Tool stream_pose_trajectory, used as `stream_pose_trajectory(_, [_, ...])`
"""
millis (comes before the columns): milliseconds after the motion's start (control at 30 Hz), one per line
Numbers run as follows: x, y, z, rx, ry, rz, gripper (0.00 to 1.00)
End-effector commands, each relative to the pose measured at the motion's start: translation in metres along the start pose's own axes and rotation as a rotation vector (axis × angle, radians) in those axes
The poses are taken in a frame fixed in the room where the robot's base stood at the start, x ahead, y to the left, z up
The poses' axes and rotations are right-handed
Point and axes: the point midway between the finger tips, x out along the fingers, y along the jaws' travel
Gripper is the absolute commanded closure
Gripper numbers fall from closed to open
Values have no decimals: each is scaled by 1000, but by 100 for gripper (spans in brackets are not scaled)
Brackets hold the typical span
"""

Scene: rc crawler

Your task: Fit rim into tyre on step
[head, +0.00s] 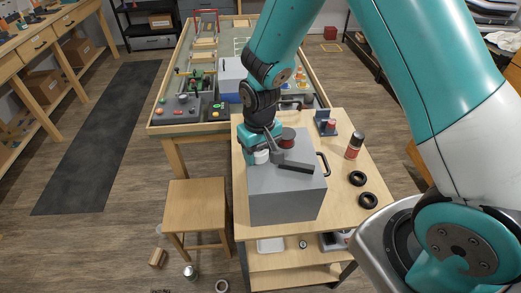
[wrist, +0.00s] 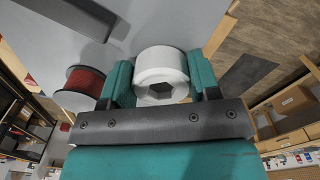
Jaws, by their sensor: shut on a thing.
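My gripper (head: 262,152) is shut on a white rim (wrist: 160,68). In the wrist view the rim sits between the two teal fingers, its hexagonal hole facing the camera. In the head view the rim (head: 261,157) shows low at the fingertips, over the left part of the grey box; I cannot tell whether it touches the box. Two black tyres lie flat on the wooden cart top right of the box, a rear one (head: 357,178) and a front one (head: 368,200), apart from my gripper. A wooden step (head: 194,204) stands left of the cart; its top looks bare.
The grey box (head: 285,205) has a black handle on its right. A red spool (head: 287,140) is beside my gripper, and shows in the wrist view (wrist: 84,88). A dark bar (head: 297,167) lies on the box. A red-and-white can (head: 354,146) stands behind the tyres.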

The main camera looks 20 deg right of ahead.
Motion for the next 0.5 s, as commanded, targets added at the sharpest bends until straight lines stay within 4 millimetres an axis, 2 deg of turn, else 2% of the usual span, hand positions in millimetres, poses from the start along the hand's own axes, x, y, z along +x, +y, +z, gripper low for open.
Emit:
stream_pose_trajectory(100, [4,0,0,0,0,0,66])
stream_pose_trajectory(133, [3,0,0,0,0,0,37])
stream_pose_trajectory(200, [3,0,0,0,0,0,21])
stream_pose_trajectory(233, [3,0,0,0,0,0,18])
stream_pose_trajectory(500, [1,0,0,0,0,0,18])
